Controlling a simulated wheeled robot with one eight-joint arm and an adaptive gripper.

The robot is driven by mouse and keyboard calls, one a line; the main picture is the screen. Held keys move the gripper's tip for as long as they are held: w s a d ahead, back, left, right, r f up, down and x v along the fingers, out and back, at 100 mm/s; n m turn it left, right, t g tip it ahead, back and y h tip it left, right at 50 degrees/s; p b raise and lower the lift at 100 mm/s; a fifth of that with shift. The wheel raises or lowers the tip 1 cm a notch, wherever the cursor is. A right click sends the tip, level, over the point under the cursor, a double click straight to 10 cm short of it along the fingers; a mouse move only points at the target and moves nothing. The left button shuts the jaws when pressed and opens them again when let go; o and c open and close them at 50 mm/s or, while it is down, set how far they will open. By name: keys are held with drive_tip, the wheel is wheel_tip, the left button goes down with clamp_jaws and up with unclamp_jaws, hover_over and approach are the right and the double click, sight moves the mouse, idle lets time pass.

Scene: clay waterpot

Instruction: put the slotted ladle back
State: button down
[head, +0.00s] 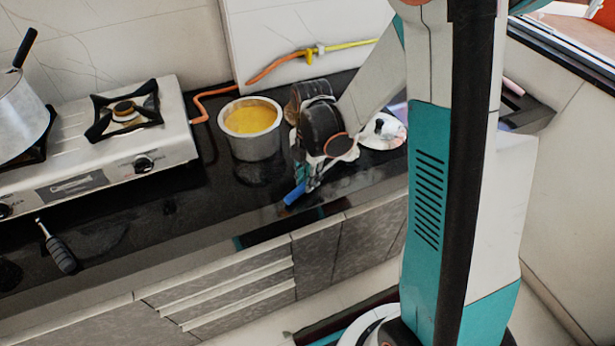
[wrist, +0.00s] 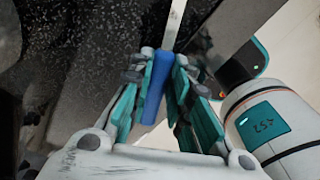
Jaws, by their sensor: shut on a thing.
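The slotted ladle shows as a blue handle (head: 294,194) with a pale metal shaft (wrist: 175,25) that runs up out of the wrist view. Its slotted head is out of sight. My gripper (head: 305,178) has its teal fingers closed on both sides of the blue handle. The grip shows clearly in the wrist view, with the fingertips (wrist: 160,68) pressed along the handle. In the head view the handle's end points down and left, near the front edge of the dark counter (head: 190,235). I cannot tell whether the ladle touches the counter.
A metal pot of yellow liquid (head: 252,120) stands left of my gripper. A gas stove (head: 95,140) with a pan (head: 18,115) is at the left. A black-handled tool (head: 60,250) lies at the front left. A white plate (head: 385,135) lies behind my arm. The middle counter is clear.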

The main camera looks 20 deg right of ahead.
drive_tip(key=shift+f+b, duration=0.45)
drive_tip(key=shift+f, duration=0.05)
drive_tip(key=c, duration=1.4)
unclamp_jaws()
drive_tip(key=shift+r, duration=0.15)
wheel_tip(320, 180, up, 12)
drive_tip(key=shift+w+d+f, duration=0.1)
drive_tip(key=shift+d, duration=0.05)
